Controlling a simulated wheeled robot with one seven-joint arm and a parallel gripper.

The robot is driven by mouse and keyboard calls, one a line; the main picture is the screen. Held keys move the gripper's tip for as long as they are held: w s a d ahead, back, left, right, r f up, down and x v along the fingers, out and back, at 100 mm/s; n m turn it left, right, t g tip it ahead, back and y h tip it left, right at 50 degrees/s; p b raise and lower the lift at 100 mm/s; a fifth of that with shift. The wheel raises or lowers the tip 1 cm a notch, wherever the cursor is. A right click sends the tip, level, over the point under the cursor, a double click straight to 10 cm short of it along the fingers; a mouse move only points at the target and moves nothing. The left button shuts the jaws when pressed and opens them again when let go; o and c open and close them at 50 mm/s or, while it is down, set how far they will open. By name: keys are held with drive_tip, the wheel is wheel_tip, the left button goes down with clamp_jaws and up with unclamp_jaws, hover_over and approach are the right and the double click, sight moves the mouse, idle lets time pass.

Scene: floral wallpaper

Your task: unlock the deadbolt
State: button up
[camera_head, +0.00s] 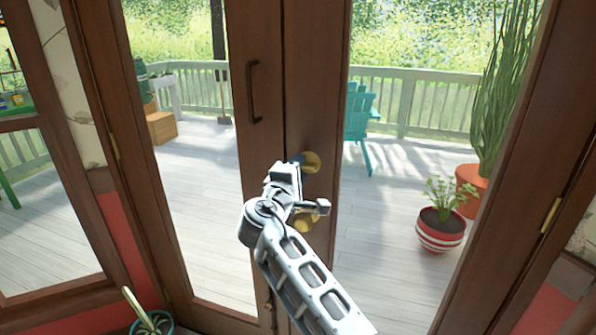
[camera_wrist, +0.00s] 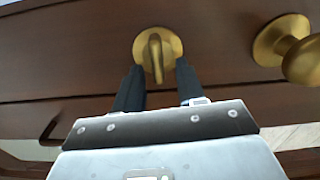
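The deadbolt is a round brass plate with a thumb-turn (camera_wrist: 155,55) on the brown wooden door. In the head view its brass plate (camera_head: 311,162) shows above the door knob, partly behind my gripper. My gripper (camera_wrist: 158,77) reaches to the thumb-turn in the wrist view, with one dark finger on each side of it. A small gap shows between the fingers, and whether they touch the turn I cannot tell. In the head view my gripper (camera_head: 298,160) is at the plate's left edge, its fingertips mostly hidden.
A brass door knob (camera_wrist: 300,57) is close beside the deadbolt in the wrist view; in the head view it is below, partly hidden by my arm. A dark pull handle (camera_head: 253,91) is on the left door. Potted plants (camera_head: 440,228) stand outside beyond the glass.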

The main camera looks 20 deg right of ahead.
drive_tip(key=b+v, duration=0.1)
drive_tip(key=v, duration=0.6)
drive_tip(key=shift+s+a, duration=0.25)
drive_tip(key=shift+s, duration=0.05)
drive_tip(key=shift+f, duration=0.1)
drive_tip(key=s+f+g+y, duration=0.1)
drive_tip(key=s+f+y, duration=0.6)
drive_tip(key=s+f, duration=1.25)
drive_tip(key=s+d+f+m+y, duration=0.1)
drive_tip(key=s+f+m+y, duration=0.1)
drive_tip(key=s, duration=0.6)
drive_tip(key=s+d+f+m+y, duration=0.1)
drive_tip(key=s+f+m, duration=0.1)
drive_tip(key=s, duration=0.6)
drive_tip(key=s+d+r+m, duration=0.2)
drive_tip(key=s+r+m, duration=0.2)
drive_tip(key=s+r, duration=0.3)
drive_tip(key=s+d+r+m+t, duration=0.1)
drive_tip(key=s+d+r+m, duration=0.1)
drive_tip(key=s+r, duration=0.6)
drive_tip(key=s+m, duration=0.1)
drive_tip(key=s, duration=0.4)
drive_tip(key=shift+s+m+y, duration=0.2)
drive_tip(key=shift+m+y, duration=0.1)
drive_tip(key=shift+m, duration=0.1)
